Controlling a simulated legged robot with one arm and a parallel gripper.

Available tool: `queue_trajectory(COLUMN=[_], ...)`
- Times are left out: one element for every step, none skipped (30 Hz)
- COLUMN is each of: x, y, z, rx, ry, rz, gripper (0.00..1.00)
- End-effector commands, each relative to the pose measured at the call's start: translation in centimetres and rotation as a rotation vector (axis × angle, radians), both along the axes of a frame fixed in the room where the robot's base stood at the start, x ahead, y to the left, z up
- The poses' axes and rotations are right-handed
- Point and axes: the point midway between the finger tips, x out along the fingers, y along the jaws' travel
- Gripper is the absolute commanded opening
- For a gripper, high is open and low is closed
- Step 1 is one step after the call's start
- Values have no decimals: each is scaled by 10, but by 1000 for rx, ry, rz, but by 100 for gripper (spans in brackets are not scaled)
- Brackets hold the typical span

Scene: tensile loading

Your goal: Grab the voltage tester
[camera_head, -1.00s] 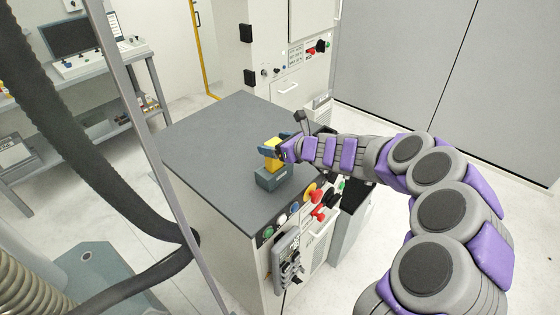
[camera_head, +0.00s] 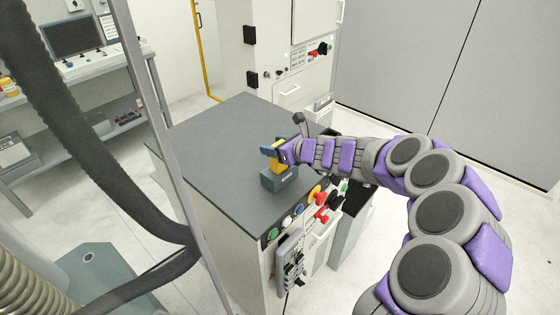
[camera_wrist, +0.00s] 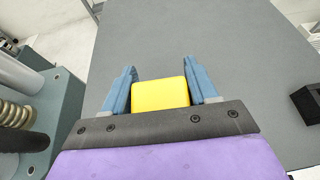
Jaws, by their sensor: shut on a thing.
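The voltage tester, a yellow block-like thing (camera_head: 277,160), stands at a dark grey block-shaped base (camera_head: 280,180) on the grey cabinet top (camera_head: 215,150). My gripper (camera_head: 271,150) has blue fingers and reaches in from the right. It is shut on the yellow tester. In the wrist view the tester (camera_wrist: 160,94) sits between the two blue fingers (camera_wrist: 162,90). The fingers hide part of the tester in the head view, and I cannot tell whether it is clear of the base.
The cabinet front has coloured knobs (camera_head: 315,195) and a grey handheld meter (camera_head: 290,262) hanging on it. A larger light cabinet (camera_head: 270,45) stands behind. A black box-like thing (camera_wrist: 306,103) is at right in the wrist view. The left part of the cabinet top is clear.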

Motion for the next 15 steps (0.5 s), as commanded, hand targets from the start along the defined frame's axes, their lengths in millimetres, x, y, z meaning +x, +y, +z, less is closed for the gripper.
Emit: queue_trajectory(x=[0,0,0,0,0,0,0,0,0,0,0,0,0,0,0], y=[1,0,0,-1,-1,-1,-1,-1,-1,-2,-2,-2,-2,-2,-2], z=[0,0,0,0,0,0,0,0,0,0,1,2,3,5,8], rx=[2,2,3,3,3,4,4,4,4,4,4,3,3,3,3], ry=[1,1,1,1,1,2,2,2,2,2,2,1,1,1,0], rz=[2,2,2,2,2,2,2,2,2,2,2,2,2,1,1], gripper=[5,3,0,0,0,0,0,0,0,0,0,0,0,0,0])
